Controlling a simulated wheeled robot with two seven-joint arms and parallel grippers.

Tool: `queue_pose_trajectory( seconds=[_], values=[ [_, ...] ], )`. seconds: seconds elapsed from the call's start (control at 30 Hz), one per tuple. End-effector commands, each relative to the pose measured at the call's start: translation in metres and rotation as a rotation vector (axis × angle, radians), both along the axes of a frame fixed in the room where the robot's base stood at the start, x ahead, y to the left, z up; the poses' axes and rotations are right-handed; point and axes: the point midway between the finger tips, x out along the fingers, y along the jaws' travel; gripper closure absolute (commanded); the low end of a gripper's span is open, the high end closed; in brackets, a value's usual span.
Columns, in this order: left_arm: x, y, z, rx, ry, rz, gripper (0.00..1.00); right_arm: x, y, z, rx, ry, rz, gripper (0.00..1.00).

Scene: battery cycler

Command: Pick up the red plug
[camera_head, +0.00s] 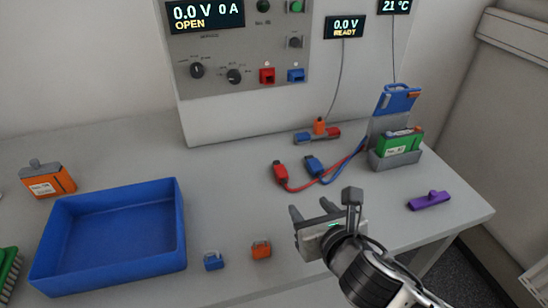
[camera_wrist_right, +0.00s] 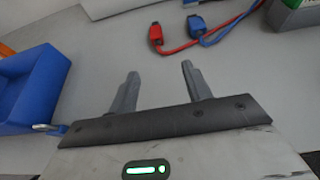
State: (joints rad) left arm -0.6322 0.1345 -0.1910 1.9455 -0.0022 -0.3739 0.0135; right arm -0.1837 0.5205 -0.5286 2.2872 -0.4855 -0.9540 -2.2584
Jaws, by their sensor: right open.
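The red plug (camera_head: 280,170) lies on the grey table on the end of a red cable, left of the blue plug (camera_head: 314,166). In the right wrist view the red plug (camera_wrist_right: 156,35) shows beyond the fingertips, apart from them, with the blue plug (camera_wrist_right: 194,22) to its right. My right gripper (camera_head: 309,209) is open and empty, in front of the plugs; its two fingers also show in the right wrist view (camera_wrist_right: 160,76). My left gripper is in neither view.
A blue tray (camera_head: 180,225) stands at left; blue (camera_head: 213,261) and orange (camera_head: 261,250) small pieces lie beside it. A green battery (camera_head: 400,143) sits in a grey holder at right, near a purple piece (camera_head: 429,201). The cycler panel (camera_head: 250,60) stands behind.

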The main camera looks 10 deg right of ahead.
Motion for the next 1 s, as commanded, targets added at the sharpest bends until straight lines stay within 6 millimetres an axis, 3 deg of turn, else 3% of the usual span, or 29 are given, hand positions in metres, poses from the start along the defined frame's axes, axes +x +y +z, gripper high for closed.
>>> queue_pose_trajectory(
  seconds=[0.4, 0.73, 1.0],
  values=[
    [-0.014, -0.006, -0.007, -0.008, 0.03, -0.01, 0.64, 0.075, 0.003, -0.03, 0.004, 0.0, -0.003, 0.51],
    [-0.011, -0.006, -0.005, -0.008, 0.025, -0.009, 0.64, 0.102, 0.005, -0.041, 0.006, 0.0, -0.002, 0.51],
    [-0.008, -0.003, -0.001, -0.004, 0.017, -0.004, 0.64, 0.139, 0.011, -0.051, 0.005, 0.0, -0.002, 0.51]
  ],
)
